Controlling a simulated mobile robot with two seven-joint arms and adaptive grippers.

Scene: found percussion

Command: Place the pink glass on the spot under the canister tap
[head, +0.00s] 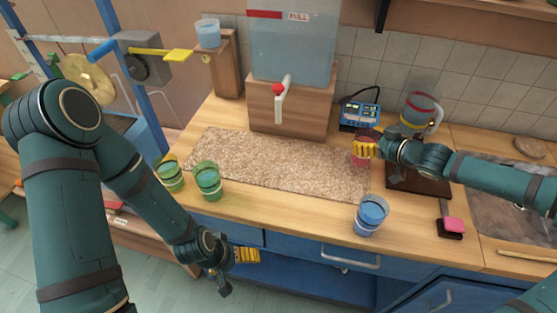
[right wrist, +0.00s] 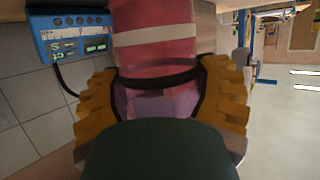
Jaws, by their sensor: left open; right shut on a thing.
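The pink glass (head: 361,161) is at the right end of the speckled mat (head: 275,165); I cannot tell whether it touches the mat. My right gripper (head: 367,147) is shut around it. In the right wrist view, the glass (right wrist: 155,42), with a white band, sits between the yellow fingers of the gripper (right wrist: 160,88). The clear canister (head: 293,45) stands on a wooden block at the back. Its tap (head: 281,97) has a red knob and hangs left of the glass. No marked spot shows below it. My left gripper (head: 246,255) is open and empty, low before the counter.
Green glasses (head: 208,180) stand at the mat's left end. A blue glass (head: 371,214) stands near the front edge. The mat's middle is clear.

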